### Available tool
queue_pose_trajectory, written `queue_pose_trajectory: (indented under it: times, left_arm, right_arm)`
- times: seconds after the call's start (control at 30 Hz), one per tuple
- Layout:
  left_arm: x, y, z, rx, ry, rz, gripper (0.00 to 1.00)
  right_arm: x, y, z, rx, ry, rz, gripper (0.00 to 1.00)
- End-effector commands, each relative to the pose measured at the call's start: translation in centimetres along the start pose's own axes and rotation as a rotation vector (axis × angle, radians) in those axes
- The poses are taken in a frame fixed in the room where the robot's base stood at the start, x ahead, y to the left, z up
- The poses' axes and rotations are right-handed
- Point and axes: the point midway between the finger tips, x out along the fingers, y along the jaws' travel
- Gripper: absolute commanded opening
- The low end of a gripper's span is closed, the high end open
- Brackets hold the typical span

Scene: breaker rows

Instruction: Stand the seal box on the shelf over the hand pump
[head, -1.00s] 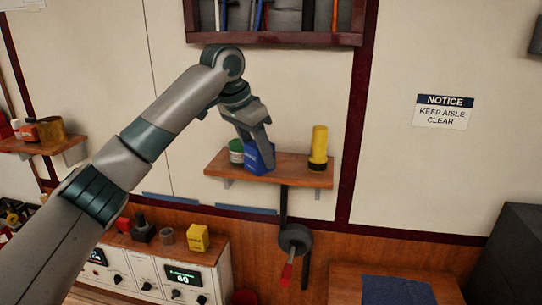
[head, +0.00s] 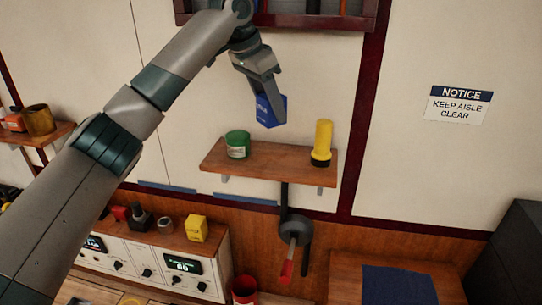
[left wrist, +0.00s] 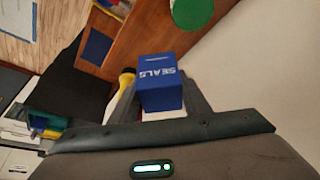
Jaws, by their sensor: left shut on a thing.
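The blue seal box (head: 272,111), marked SEALS in the left wrist view (left wrist: 160,88), is between the fingers of my left gripper (head: 266,90). The gripper is shut on it and holds it, somewhat tilted, in the air above the wooden shelf (head: 275,168). The box is apart from the shelf board. This shelf is on the wall over the hand pump (head: 295,232), which has a dark round body and a red handle. The gripper fingers hide part of the box. My right gripper is not in view.
A green tin (head: 238,145) stands on the shelf's left part and a yellow torch (head: 322,143) near its right end, with bare board between. A dark-red rack (head: 290,20) hangs above. Another shelf (head: 55,133) with containers is at left. A yellow box (head: 197,228) sits on the console.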

Motion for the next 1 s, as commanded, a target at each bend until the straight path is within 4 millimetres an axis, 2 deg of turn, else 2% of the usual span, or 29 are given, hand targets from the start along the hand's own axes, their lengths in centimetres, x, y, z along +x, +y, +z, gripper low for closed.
queue_pose_trajectory:
  times: [0.17, 0.4, 0.6, 1.0]
  left_arm:
    - [0.6, -0.1, 0.3, -0.001, -0.002, 0.001, 0.19]
    - [3.6, 0.0, 1.5, -0.002, -0.002, 0.002, 0.19]
    - [5.6, -0.1, 2.4, -0.002, -0.001, 0.000, 0.19]
    - [6.1, 0.0, 2.5, -0.001, -0.001, 0.000, 0.19]
  right_arm:
    - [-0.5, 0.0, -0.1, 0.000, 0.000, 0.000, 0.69]
    - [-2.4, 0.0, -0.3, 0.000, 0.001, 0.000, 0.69]
    - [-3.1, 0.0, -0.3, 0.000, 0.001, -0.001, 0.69]
    - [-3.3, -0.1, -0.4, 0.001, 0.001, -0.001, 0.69]
